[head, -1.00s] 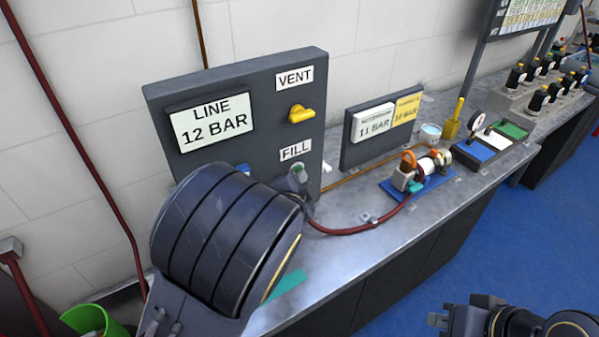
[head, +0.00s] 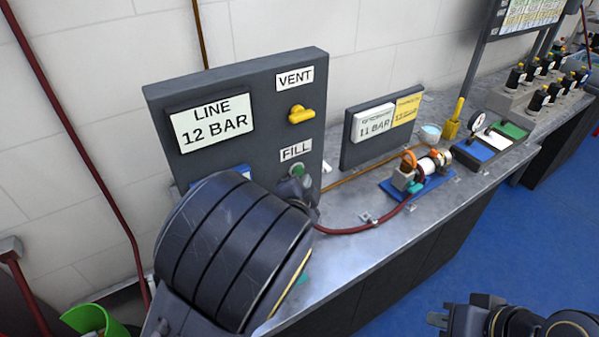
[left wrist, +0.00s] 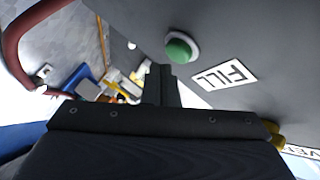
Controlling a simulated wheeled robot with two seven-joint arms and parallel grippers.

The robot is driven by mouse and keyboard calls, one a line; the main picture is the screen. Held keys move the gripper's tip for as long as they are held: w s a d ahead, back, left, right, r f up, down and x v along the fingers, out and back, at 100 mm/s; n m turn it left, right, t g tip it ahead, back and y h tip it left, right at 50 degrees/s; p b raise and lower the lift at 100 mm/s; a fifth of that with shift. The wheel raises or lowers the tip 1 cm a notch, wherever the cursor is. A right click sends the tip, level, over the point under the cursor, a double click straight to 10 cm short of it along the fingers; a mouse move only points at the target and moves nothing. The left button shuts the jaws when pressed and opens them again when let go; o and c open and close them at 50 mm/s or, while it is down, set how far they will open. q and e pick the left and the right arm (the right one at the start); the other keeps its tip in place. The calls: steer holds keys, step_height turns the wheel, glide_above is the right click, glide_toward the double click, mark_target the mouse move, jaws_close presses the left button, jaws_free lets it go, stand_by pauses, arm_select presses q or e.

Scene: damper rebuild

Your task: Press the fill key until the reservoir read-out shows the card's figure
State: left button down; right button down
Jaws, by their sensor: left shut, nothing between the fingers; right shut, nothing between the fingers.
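The green fill key (head: 297,170) sits under the FILL label on the upright grey panel (head: 232,105). It also shows clear in the left wrist view (left wrist: 180,48). My left gripper (left wrist: 161,84) is shut and empty, beside the key and apart from it; in the head view its fingers are mostly hidden by my wrist. A white read-out (head: 373,123) on the smaller panel shows 11 BAR. A yellow card (head: 406,109) is beside it, its figure too small to read surely. My right gripper (head: 437,320) is shut and empty at the lower right, away from the bench.
The big panel also carries a LINE 12 BAR display (head: 213,122) and a yellow VENT knob (head: 301,114). A red hose (head: 350,230) runs along the bench to a damper in a blue fixture (head: 420,185). Gauge and coloured trays stand further right.

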arm_select(q)
steer(key=shift+s+d+p, duration=0.3)
steer(key=shift+s+d, duration=0.45)
steer(key=shift+s, duration=0.3)
steer(key=shift+s+d+p, duration=0.25)
steer(key=shift+s+d, duration=0.5)
steer(key=shift+s, duration=0.25)
arm_select(e)
steer(key=shift+r, duration=0.55)
